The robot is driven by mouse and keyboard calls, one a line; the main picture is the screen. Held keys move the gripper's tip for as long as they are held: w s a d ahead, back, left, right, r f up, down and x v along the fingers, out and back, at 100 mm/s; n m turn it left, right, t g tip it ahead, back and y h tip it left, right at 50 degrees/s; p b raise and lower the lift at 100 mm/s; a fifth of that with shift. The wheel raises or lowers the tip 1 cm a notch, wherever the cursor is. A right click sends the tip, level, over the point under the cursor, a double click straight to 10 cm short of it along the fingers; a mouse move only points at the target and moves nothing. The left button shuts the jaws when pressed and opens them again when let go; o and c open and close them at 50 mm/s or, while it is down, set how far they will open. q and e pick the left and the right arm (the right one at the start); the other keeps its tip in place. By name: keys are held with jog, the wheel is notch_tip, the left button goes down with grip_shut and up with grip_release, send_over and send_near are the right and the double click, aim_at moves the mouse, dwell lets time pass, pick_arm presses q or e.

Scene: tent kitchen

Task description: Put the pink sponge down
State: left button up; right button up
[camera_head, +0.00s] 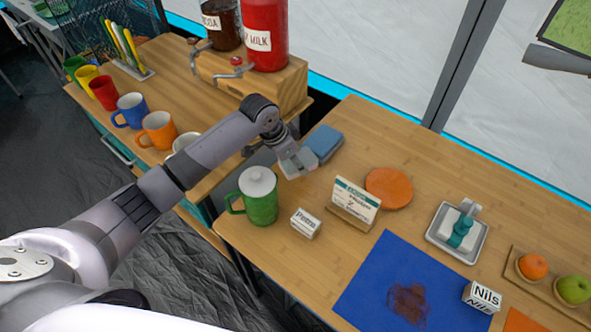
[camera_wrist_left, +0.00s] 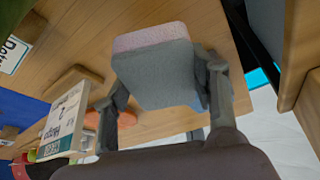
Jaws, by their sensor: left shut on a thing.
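The sponge (camera_wrist_left: 155,68) is gripped between the two fingers of my left gripper (camera_wrist_left: 163,85). In the left wrist view its near face is grey and its far edge is pale pink. In the head view my left gripper (camera_head: 297,163) is over the left part of the wooden table (camera_head: 345,120), behind the green mug, and shows only a pale bit of the sponge. I cannot tell whether the sponge touches the tabletop. My right gripper is not in view.
A green lidded mug (camera_head: 258,198) stands in front of the gripper. A flat blue block (camera_head: 323,142) lies just behind it. A Petra card (camera_head: 306,223), a sign (camera_head: 354,200) and an orange disc (camera_head: 389,187) are to the right. The left table holds dispensers and several mugs.

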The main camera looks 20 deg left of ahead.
pick_arm(q)
notch_tip(320, 180, down, 5)
jog(key=shift+r, duration=0.15)
jog(key=shift+s+f, duration=0.1)
jog(key=shift+f, duration=0.2)
jog(key=o, duration=1)
jog(key=shift+f, duration=0.25)
jog(key=shift+r, duration=0.15)
